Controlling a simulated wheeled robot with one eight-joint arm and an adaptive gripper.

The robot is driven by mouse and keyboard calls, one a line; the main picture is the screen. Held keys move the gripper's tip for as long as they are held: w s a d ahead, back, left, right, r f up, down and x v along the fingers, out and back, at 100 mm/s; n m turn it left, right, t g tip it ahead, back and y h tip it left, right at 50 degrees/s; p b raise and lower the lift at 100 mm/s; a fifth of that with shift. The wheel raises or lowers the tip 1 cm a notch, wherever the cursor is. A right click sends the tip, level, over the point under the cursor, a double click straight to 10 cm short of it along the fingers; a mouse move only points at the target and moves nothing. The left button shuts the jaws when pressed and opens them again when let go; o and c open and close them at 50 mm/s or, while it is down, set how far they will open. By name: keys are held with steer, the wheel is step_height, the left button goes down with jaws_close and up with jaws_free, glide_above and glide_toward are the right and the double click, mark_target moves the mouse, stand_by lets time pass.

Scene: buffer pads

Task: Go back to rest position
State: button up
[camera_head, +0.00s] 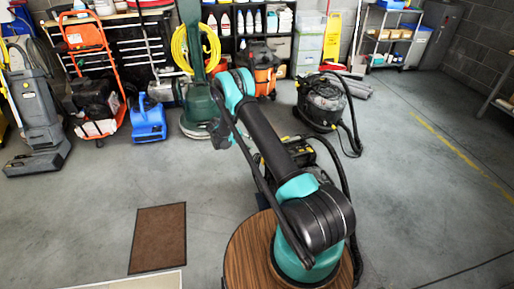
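My arm rises from a round wooden top at the bottom centre and reaches up and away, bending down at its teal far joint. My gripper (221,137) seems to be the small dark shape below that joint. It shows in front of the green floor machine (199,103) with a yellow hose. It is too small and dark to tell whether it is open or shut, and I see nothing clearly held in it. No buffer pad can be made out clearly.
A brown mat (158,238) lies on the floor at left. A blue blower (148,119), an orange hand truck (88,70) and a grey upright machine (38,110) stand at back left. A black vacuum (322,103) stands behind my arm. The right floor is clear.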

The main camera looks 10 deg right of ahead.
steer(key=shift+a+r, duration=0.4)
